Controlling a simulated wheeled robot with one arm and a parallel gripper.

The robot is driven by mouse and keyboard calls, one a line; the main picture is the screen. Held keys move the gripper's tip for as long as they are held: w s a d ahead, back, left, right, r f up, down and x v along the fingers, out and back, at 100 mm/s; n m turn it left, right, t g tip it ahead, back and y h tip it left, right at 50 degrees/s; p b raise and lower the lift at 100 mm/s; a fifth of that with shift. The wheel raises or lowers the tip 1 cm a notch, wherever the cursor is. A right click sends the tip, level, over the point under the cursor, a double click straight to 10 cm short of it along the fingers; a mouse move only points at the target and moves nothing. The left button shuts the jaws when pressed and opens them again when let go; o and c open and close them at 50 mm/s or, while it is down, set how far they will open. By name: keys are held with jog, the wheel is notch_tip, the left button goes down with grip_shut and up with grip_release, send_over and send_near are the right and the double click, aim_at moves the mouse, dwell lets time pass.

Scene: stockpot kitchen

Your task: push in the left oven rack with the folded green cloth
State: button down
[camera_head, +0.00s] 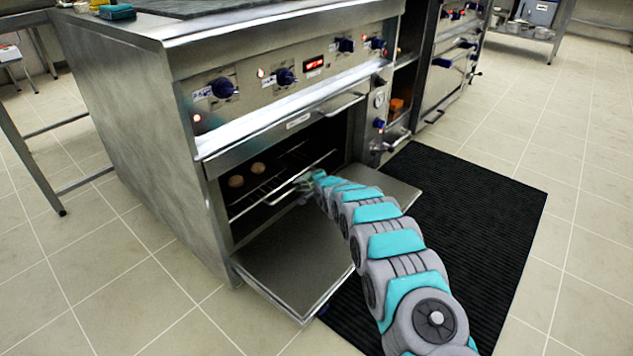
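The oven (215,182) stands open, with its door (290,262) folded down flat at the front. A wire oven rack (268,192) shows inside, with a few round brown items (236,181) on it at the left. My arm reaches in from the lower right. My gripper (303,183) is at the front edge of the rack, right of its middle. A small pale green patch shows at the fingertips; it may be the folded cloth, but it is too small to be sure. Whether the fingers are closed on it cannot be told. The rack's far side is in shadow.
A black ribbed mat (470,205) lies on the tiled floor to the right of the door. A teal item (117,12) sits on the stove top. A metal table frame (35,150) stands at the left. The floor at far right is clear.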

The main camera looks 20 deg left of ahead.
jog(key=shift+f, duration=0.25)
dwell(0.8)
jog(key=shift+s+d+r, duration=0.1)
jog(key=shift+d+r, duration=0.1)
jog(key=shift+r, duration=0.1)
dwell(0.4)
jog(key=shift+f, duration=0.3)
dwell(0.4)
jog(key=shift+d+r+p, duration=0.2)
jog(key=shift+r+p, duration=0.1)
dwell(0.6)
jog(key=shift+a+f, duration=0.15)
jog(key=shift+f, duration=0.1)
dwell(0.6)
jog(key=shift+s+d+r, duration=0.1)
jog(key=shift+d+r, duration=0.15)
jog(key=shift+d, duration=0.05)
dwell(0.4)
jog(key=shift+a+f, duration=0.1)
jog(key=shift+f, duration=0.2)
dwell(0.5)
jog(key=shift+d+r+p, duration=0.2)
jog(key=shift+r+p, duration=0.1)
jog(key=shift+p, duration=0.25)
jog(key=shift+f, duration=0.3)
dwell(0.7)
